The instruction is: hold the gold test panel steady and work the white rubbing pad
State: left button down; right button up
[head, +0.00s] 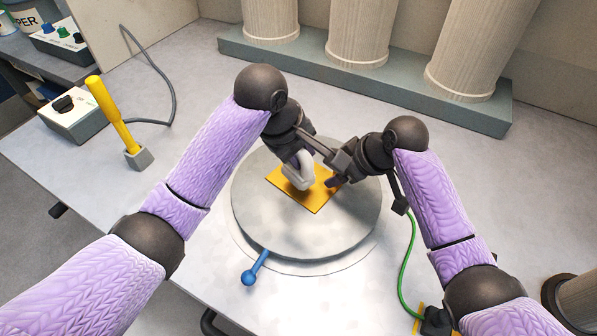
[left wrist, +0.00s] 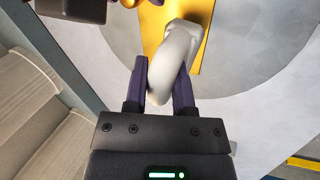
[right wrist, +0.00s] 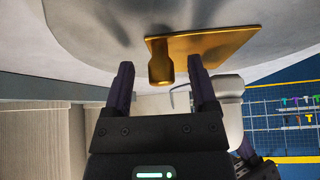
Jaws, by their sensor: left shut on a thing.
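The gold test panel (head: 316,199) lies flat on a round grey turntable (head: 270,232). It also shows in the right wrist view (right wrist: 215,47), with a gold tab (right wrist: 160,66) at its near edge. My left gripper (left wrist: 162,72) is shut on the arched grip of the white rubbing pad (left wrist: 178,45). In the head view the pad (head: 293,181) is over the panel's left part; I cannot tell whether its underside touches. My right gripper (right wrist: 160,75) is open at the panel's right side, its fingers on either side of the tab with gaps.
A blue-knobbed lever (head: 250,276) sticks out from the turntable's front. Fluted columns (head: 360,30) on a grey-green plinth (head: 400,88) line the back. A green cable (head: 405,262) runs at the right.

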jog(key=v, duration=1.2)
jog(key=shift+r, duration=0.1)
